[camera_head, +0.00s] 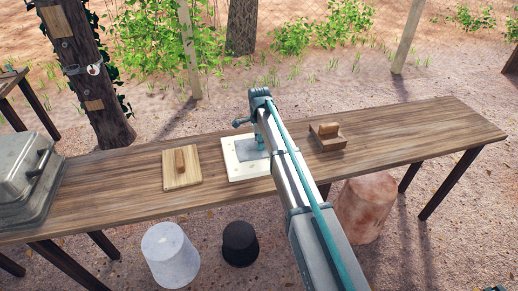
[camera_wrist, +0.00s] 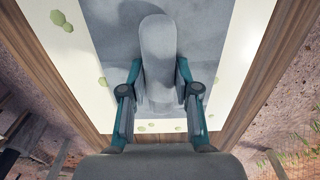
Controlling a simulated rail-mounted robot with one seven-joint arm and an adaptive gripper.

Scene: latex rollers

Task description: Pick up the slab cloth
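The slab cloth appears to be the flat grey piece (camera_head: 250,149) on a cream board (camera_head: 234,166) on the wooden table. In the wrist view the grey sheet (camera_wrist: 110,30) lies on the cream board with green spots (camera_wrist: 62,22). A rounded grey upright part (camera_wrist: 158,45), like a handle, stands over it. My gripper (camera_wrist: 159,72) is over the board, with a finger on each side of this grey part. The fingertips are close to its sides; I cannot tell whether they touch it. In the head view my gripper (camera_head: 251,141) is partly hidden by the arm.
A wooden board with a handle (camera_head: 180,180) lies left of the cream board. A wooden block with a handle (camera_head: 327,136) lies to the right. A metal case (camera_head: 25,175) stands at the table's left end. The table's right end (camera_head: 430,128) is clear.

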